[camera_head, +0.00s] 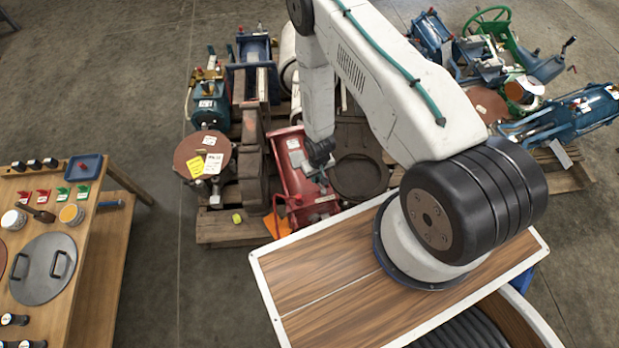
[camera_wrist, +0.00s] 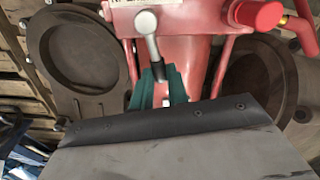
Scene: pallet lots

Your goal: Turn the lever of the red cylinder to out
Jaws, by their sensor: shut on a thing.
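The red cylinder (camera_head: 296,172) lies on the left pallet in the head view, partly hidden by my arm. It fills the upper middle of the wrist view (camera_wrist: 190,60), with a red cap at the upper right. Its lever (camera_wrist: 151,40) has a pale round hub and a metal arm ending in a dark tip. My gripper (camera_wrist: 159,82) has teal fingers and is shut on the lever's dark end. In the head view my wrist is beside the cylinder, and the fingertips are not clear there. No in or out marking is readable.
The left pallet (camera_head: 222,229) also holds a teal pump (camera_head: 208,108), a round brown plate (camera_head: 200,150) with tags and dark cast rings (camera_head: 360,175). A second loaded pallet stands at right. A wooden table (camera_head: 90,250) stands at left, with open floor between.

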